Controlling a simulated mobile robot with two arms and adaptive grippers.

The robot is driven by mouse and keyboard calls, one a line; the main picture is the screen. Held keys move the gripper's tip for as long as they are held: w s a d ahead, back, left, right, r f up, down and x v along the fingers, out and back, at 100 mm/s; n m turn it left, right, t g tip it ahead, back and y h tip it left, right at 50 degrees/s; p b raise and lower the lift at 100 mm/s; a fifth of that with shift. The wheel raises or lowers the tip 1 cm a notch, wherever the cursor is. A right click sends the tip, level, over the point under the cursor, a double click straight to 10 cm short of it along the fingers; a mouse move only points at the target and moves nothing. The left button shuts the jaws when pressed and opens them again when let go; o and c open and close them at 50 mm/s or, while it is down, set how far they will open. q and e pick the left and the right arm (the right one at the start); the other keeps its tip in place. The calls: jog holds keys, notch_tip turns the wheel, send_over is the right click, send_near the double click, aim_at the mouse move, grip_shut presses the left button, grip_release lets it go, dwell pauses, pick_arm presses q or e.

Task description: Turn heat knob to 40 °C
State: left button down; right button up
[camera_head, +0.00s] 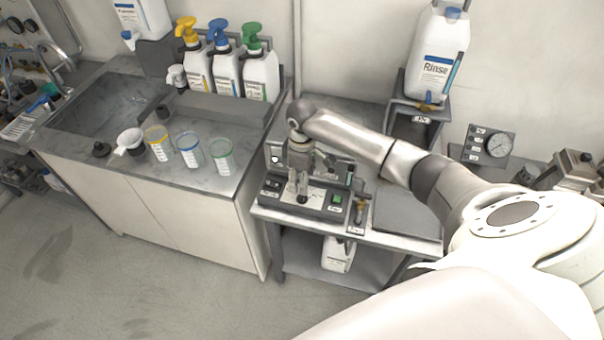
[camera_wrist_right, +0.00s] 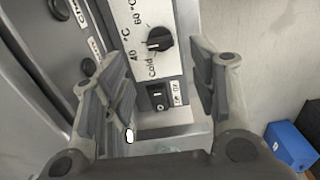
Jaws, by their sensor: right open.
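The heat knob (camera_wrist_right: 160,39) is black and round, on a white panel (camera_wrist_right: 172,70) marked Cold, 40 °C and 60 °C. Its white mark points left in the right wrist view; I cannot tell exactly which setting it is on. My right gripper (camera_wrist_right: 157,58) is open and empty, its fingers on either side of the panel, with the knob between them in the picture and apart from both. In the head view my right gripper (camera_head: 300,186) points down over the small table, and the knob cannot be made out there. My left gripper is not in view.
A black switch (camera_wrist_right: 158,96) labelled On/Off sits below the knob. A blue box (camera_wrist_right: 290,145) is at the lower right. In the head view, a sink counter (camera_head: 215,180) with cups and pump bottles stands left, and a Rinse container (camera_head: 437,60) stands behind my arm.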

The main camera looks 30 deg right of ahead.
notch_tip(320, 180, up, 5)
jog(key=shift+f, duration=0.1)
dwell(0.6)
